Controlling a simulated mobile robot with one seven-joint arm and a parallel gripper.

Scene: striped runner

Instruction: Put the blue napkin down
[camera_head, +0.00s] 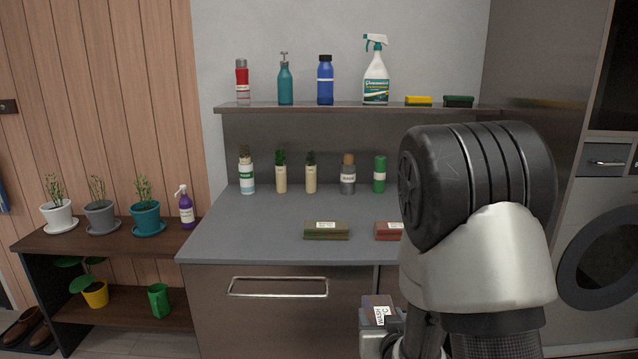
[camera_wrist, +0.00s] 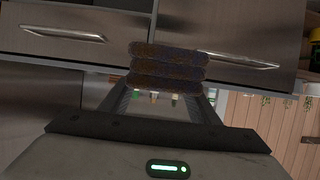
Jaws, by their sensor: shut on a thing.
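The blue napkin (camera_wrist: 167,66) is a thick folded bundle, dark blue with brown tones, in the wrist view. My gripper (camera_wrist: 167,86) is shut on it, with the fingers at its two sides. In the head view, the napkin (camera_head: 370,302) shows as a small dark folded piece with a white label, low in front of the cabinet and below the counter top. My arm hides part of it and most of my gripper there.
The grey counter (camera_head: 240,235) holds a green folded napkin (camera_head: 326,232) and a red one (camera_head: 385,231), partly behind my arm. Several bottles and jars line its back. Its front left is clear. A shelf (camera_head: 330,108) hangs above. A plant bench (camera_head: 100,236) stands left.

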